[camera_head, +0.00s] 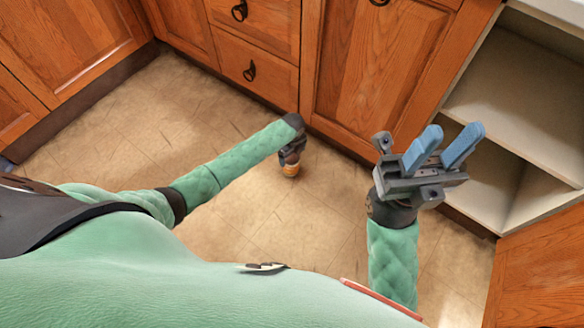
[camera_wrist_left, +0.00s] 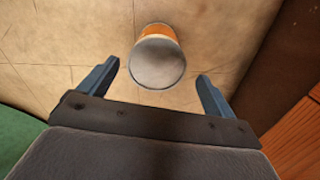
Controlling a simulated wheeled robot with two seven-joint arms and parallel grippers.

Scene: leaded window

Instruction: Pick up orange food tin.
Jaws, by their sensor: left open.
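The orange food tin (camera_head: 290,170) stands on the floor near the lower cabinets, partly hidden by my left wrist in the head view. In the left wrist view the tin (camera_wrist_left: 158,58) shows its grey round top and an orange side, just beyond and between the fingertips. My left gripper (camera_wrist_left: 156,80) is open above the tin, with a finger to each side and no visible contact. In the head view its fingers are hidden behind the wrist. My right gripper (camera_head: 450,140) is raised at the right, with its two blue fingers apart and nothing between them.
Wooden cabinets and drawers (camera_head: 258,72) with dark handles line the back, close to my left gripper. An open white shelf unit (camera_head: 520,120) stands at the right, by my right gripper. The tiled floor (camera_head: 120,120) is clear to the left of the tin.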

